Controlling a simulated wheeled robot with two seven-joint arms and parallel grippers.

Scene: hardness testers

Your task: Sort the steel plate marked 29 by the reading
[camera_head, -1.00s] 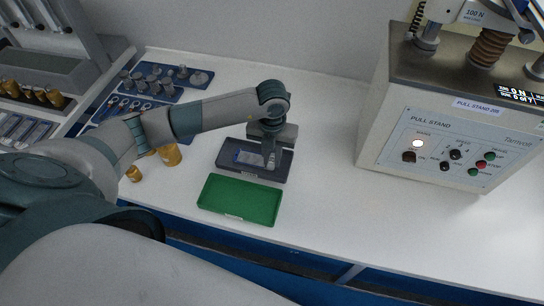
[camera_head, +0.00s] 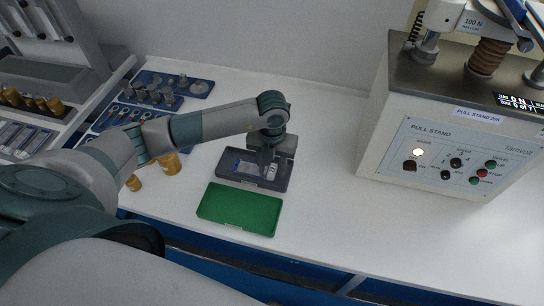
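My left gripper (camera_head: 268,163) points down over the dark grey tray (camera_head: 228,178), at its right half. Its fingers are small and partly overlapped by its own body, so I cannot tell whether they are open or shut. A flat grey-blue piece (camera_head: 245,166) lies in the tray, left of the fingers. A small light metallic piece (camera_head: 271,173) shows right at the fingertips; I cannot tell whether it is held. No number 29 is readable on either piece. The empty green tray (camera_head: 240,210) lies just in front of the dark tray. My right gripper is not in view.
A pull stand (camera_head: 440,145) with a lit lamp, buttons and a small display stands at the right. Brass cylinders (camera_head: 168,164) stand left of the trays, partly behind my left arm. Blue boards with metal parts (camera_head: 172,84) lie at the back left. The table's middle is clear.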

